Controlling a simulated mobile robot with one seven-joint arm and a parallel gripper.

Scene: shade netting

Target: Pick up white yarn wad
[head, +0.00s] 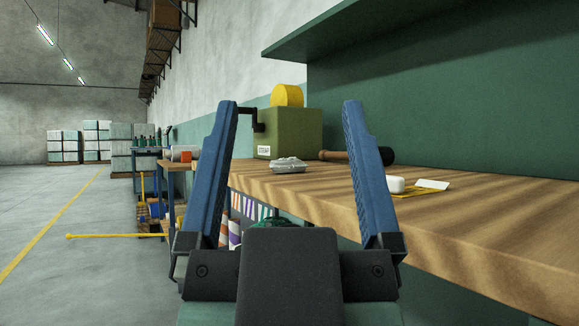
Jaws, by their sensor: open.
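My gripper (291,104) is open and empty, its two blue fingers spread wide and pointing ahead towards the workbench (470,235). Between the fingers in the picture, a pale grey crumpled lump (289,165) lies on the bench top near its front edge. To the right of the right finger, a small white rounded lump (396,185) lies on the bench. Both are too small to show yarn strands, so I cannot tell which is the white yarn wad. Neither is touched by the gripper.
A green box (295,133) with a crank and yellow roll (287,96) stands behind the grey lump. A dark wooden-handled tool (370,156) lies right of it. A white card (432,184) and yellow sheet (425,193) lie by the white lump. A green shelf (370,32) overhangs.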

